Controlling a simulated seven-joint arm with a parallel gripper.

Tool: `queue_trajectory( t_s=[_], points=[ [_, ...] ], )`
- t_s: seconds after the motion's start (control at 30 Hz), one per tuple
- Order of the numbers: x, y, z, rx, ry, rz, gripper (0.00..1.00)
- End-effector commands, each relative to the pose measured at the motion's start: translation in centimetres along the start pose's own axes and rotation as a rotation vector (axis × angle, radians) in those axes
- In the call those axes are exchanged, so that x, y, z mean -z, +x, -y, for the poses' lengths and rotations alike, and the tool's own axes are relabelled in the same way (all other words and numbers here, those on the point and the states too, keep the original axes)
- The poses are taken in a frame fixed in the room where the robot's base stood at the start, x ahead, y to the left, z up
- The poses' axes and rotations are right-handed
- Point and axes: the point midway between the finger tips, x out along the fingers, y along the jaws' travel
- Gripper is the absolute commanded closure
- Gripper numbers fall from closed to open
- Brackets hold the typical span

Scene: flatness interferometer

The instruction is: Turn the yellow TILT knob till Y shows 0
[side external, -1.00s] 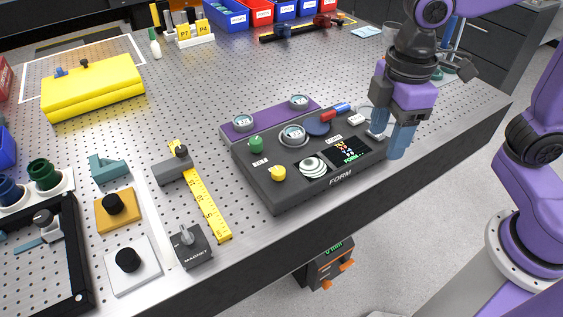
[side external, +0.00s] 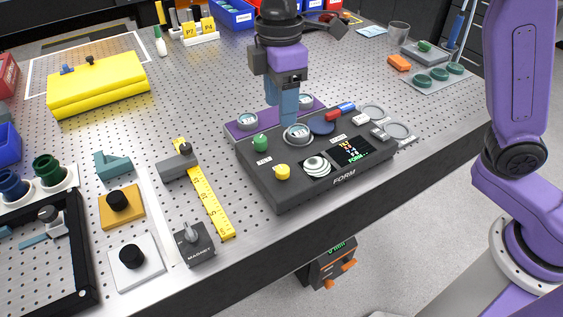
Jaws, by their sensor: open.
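The yellow TILT knob (side external: 282,172) sits on the front left of the dark FORM console (side external: 318,190). A green knob (side external: 260,142) stands behind it. The small screen (side external: 352,151) on the console shows coloured lines, too small to read the Y value. A round fringe display (side external: 317,167) lies between the yellow knob and the screen. My gripper (side external: 289,112) points down over the back of the console, above and behind the round silver-rimmed part (side external: 298,133). It is open and apart from the yellow knob, up and behind it. Its fingers overlap in this view.
A purple strip with round gauges (side external: 247,121) runs along the console's back.

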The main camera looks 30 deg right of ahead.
Motion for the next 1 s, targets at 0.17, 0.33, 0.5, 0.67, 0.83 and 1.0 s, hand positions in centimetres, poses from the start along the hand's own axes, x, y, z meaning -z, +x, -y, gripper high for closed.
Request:
queue_trajectory(
  t_s=[0.17, 0.33, 0.5, 0.67, 0.83, 1.0],
  points=[
    [-0.1, 3.5, 0.1, 0.004, 0.0, 0.005, 0.43],
    [-0.1, 6.7, 0.1, 0.004, 0.0, 0.005, 0.43],
    [-0.2, 9.8, 0.1, 0.003, 0.001, 0.004, 0.43],
    [-0.2, 12.5, 0.1, 0.003, 0.002, 0.004, 0.43],
    [-0.1, 14.3, 0.1, 0.001, 0.001, 0.001, 0.43],
    [-0.1, 15.1, 0.1, 0.0, 0.002, 0.0, 0.43]
  ],
)
